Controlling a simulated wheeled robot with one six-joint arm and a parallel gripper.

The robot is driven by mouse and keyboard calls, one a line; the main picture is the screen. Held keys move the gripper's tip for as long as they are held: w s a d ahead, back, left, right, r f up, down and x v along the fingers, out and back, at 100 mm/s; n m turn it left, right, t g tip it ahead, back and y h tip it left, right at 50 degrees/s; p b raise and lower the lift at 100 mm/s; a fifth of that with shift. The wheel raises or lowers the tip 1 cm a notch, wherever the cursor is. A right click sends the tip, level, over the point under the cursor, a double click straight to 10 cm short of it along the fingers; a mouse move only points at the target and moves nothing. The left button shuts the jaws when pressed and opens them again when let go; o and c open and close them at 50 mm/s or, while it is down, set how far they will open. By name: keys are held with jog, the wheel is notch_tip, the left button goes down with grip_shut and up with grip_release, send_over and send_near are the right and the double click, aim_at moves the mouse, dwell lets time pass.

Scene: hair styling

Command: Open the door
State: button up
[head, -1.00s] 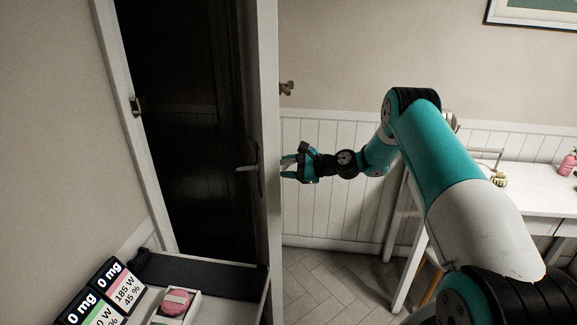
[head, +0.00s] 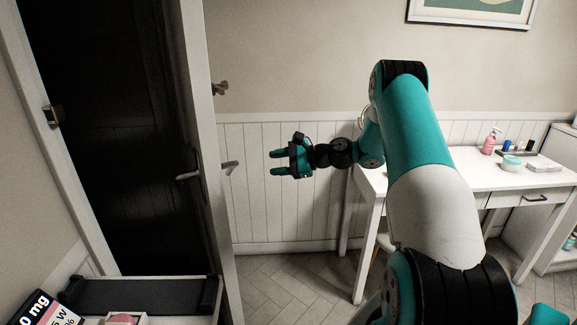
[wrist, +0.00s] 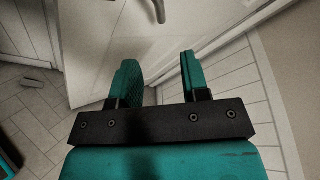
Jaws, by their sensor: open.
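The white door (head: 205,130) stands ajar and shows nearly edge-on in the head view, with a dark opening to its left. One lever handle (head: 188,177) is on its left side and another lever (head: 229,167) sticks out on its right side. My gripper (head: 273,162) is open and empty to the right of the door, its fingers pointing left toward the right lever with a gap between. In the wrist view, the open fingers of my gripper (wrist: 160,72) are below a metal handle (wrist: 158,10) on a white panel.
The door frame with its metal strike plate (head: 52,115) is at the left. A tray-like stand (head: 135,296) is at the lower left, in front of the doorway. A white table (head: 450,179) with bottles stands at the right. Tiled floor (head: 280,285) is clear between them.

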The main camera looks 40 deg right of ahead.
jog(key=shift+v, duration=1.7)
jog(key=s+a+n+g+h, duration=0.3)
jog(key=a+n+g, duration=0.45)
jog(key=a, duration=0.95)
jog(key=s+a+r+n+g+h, duration=0.1)
jog(key=s+a+n+h, duration=0.2)
jog(key=s+n, duration=0.4)
jog(key=s+a+r+n+g+h, duration=0.1)
jog(key=s+a+n+h, duration=0.15)
jog(key=s+n, duration=0.45)
jog(key=s+a+r+n+g+y, duration=0.2)
jog(key=s+a+r+n, duration=0.3)
jog(key=s+a, duration=0.7)
notch_tip(320, 180, up, 3)
jog(key=shift+s+a+f+y, duration=0.2)
jog(key=shift+s+a+y, duration=0.1)
jog(key=shift+a+y, duration=0.35)
